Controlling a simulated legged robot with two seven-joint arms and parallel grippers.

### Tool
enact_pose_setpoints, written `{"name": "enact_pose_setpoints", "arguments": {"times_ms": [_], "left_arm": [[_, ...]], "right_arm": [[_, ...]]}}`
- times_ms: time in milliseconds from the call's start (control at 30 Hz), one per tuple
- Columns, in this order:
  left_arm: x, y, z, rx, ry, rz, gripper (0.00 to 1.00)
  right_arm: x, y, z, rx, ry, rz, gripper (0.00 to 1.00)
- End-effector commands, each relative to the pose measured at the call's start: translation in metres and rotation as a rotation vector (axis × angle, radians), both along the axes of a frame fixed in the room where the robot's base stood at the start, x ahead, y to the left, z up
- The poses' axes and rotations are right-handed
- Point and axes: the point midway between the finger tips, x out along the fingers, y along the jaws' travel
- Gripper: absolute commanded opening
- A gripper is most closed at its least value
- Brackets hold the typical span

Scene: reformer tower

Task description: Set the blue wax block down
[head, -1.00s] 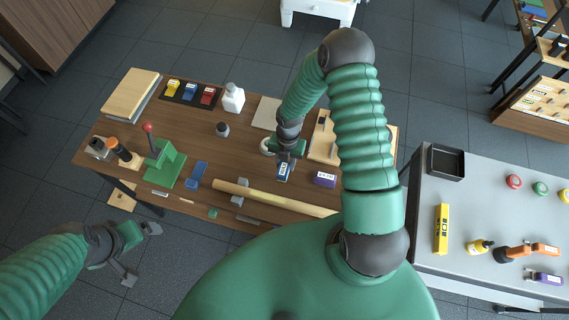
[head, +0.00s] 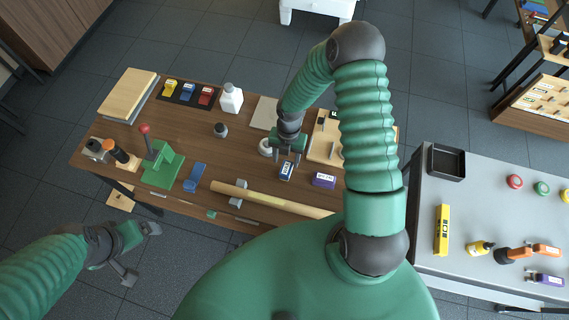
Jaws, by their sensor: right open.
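The blue wax block (head: 286,171), with a white label, rests on the wooden workbench (head: 238,153), left of a purple labelled block (head: 324,180). My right gripper (head: 288,157) is open just above and behind the blue block, apart from it as far as I can see. My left gripper (head: 141,253) is open and empty, in front of the bench at the lower left.
A wooden bar (head: 272,200) lies in front of the block. A white bottle (head: 231,98), a green press (head: 160,167) and a dark mat with several coloured blocks (head: 187,94) stand further left. A grey table (head: 480,210) is at the right.

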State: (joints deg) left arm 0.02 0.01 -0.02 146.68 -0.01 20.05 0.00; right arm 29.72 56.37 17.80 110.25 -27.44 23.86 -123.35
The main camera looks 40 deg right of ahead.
Motion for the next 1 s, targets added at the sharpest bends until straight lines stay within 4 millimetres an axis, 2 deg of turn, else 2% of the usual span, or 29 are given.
{"name": "enact_pose_setpoints", "arguments": {"times_ms": [200,400,500,567,667,767,800,900,1000], "left_arm": [[0.000,0.000,-0.010,0.000,0.000,-0.001,0.92],[0.000,0.000,-0.011,0.000,0.000,-0.001,0.92],[0.000,0.000,-0.011,0.000,0.000,-0.001,0.92],[0.000,0.000,-0.011,0.000,0.000,-0.001,0.92],[0.000,0.000,-0.011,0.000,0.000,-0.001,0.92],[0.000,0.000,-0.011,0.000,0.000,-0.001,0.92],[0.000,0.000,-0.011,0.000,0.000,0.000,0.92],[0.000,0.000,-0.011,0.000,0.000,-0.001,0.92],[0.000,0.000,-0.011,0.000,0.000,-0.001,0.92]], "right_arm": [[0.006,-0.007,0.055,-0.003,-0.003,-0.003,0.54],[0.008,-0.006,0.082,-0.005,0.000,-0.011,0.54],[0.003,0.001,0.094,-0.038,0.006,-0.128,0.54],[-0.002,0.007,0.105,-0.076,0.002,-0.291,0.54],[-0.016,0.022,0.130,-0.135,-0.027,-0.695,0.54],[-0.031,0.037,0.156,-0.141,-0.076,-1.169,0.54],[-0.037,0.043,0.165,-0.122,-0.093,-1.358,0.54],[-0.051,0.057,0.185,-0.043,-0.111,-1.783,0.54],[-0.060,0.067,0.196,0.045,-0.092,-2.085,0.54]]}}
